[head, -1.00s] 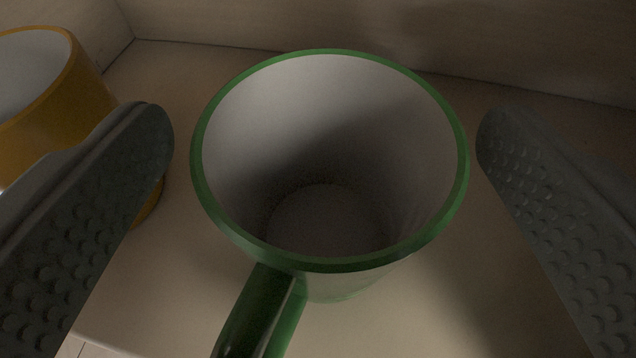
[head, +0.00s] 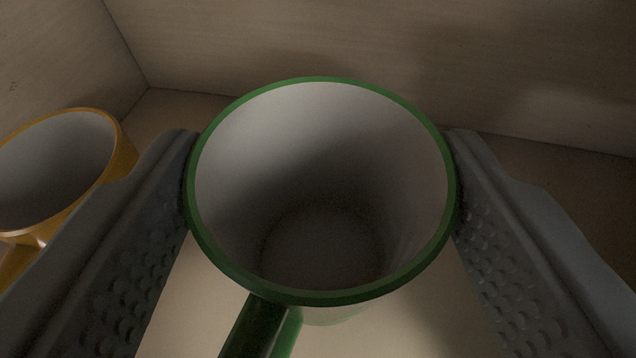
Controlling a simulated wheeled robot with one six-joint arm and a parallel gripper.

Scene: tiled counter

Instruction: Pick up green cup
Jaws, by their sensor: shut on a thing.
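The green cup (head: 322,296) has a green rim, a white inside and a green handle that points toward the bottom of the head view. It looks upright and empty. My gripper (head: 322,190) is shut on it, with one dark, dimpled finger against the left side and the other against the right side, just under the rim. The cup's lower body and base are mostly hidden, and the surface shows below it.
An orange-yellow cup (head: 118,165) with a pale inside stands at the left, close to my left finger. A wooden back wall (head: 350,40) runs behind the cups and meets a side wall (head: 60,60) at the left corner.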

